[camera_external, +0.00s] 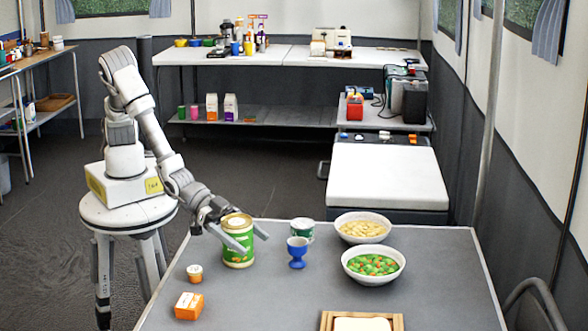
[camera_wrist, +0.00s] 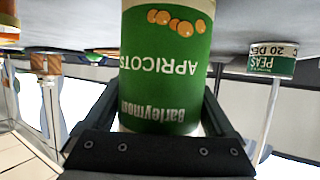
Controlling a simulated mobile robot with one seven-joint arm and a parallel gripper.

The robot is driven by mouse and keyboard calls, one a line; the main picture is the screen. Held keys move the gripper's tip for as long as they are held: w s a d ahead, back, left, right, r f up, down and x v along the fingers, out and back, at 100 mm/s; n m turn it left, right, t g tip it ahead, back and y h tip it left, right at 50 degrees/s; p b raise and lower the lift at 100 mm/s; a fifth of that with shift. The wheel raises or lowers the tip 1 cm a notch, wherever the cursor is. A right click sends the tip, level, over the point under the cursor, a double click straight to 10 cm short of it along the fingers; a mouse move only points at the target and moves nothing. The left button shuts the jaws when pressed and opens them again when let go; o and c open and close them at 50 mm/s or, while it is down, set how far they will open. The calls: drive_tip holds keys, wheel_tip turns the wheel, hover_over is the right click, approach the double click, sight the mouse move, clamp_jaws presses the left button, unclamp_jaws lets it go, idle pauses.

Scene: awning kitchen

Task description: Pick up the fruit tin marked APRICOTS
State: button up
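The green APRICOTS tin (camera_external: 238,256) stands upright near the left side of the grey table (camera_external: 270,305). In the wrist view the tin (camera_wrist: 165,75) appears upside down, with its APRICOTS label and orange fruit picture facing the camera. My gripper (camera_external: 255,243) reaches in low from the left, with one finger on each side of the tin. In the wrist view my gripper (camera_wrist: 160,100) is open around the tin. A narrow gap shows at the left finger; contact at the right finger cannot be told.
A smaller green tin (camera_external: 303,229), labelled PEAS in the wrist view (camera_wrist: 272,62), and a blue cup (camera_external: 297,253) stand right of the APRICOTS tin. Two bowls (camera_external: 363,226) (camera_external: 373,280) are farther right. A small jar (camera_external: 195,274) and orange box (camera_external: 188,306) are nearer. A wooden tray (camera_external: 327,321) lies in front.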

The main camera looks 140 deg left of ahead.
drive_tip(key=shift+r, duration=0.1)
clamp_jaws()
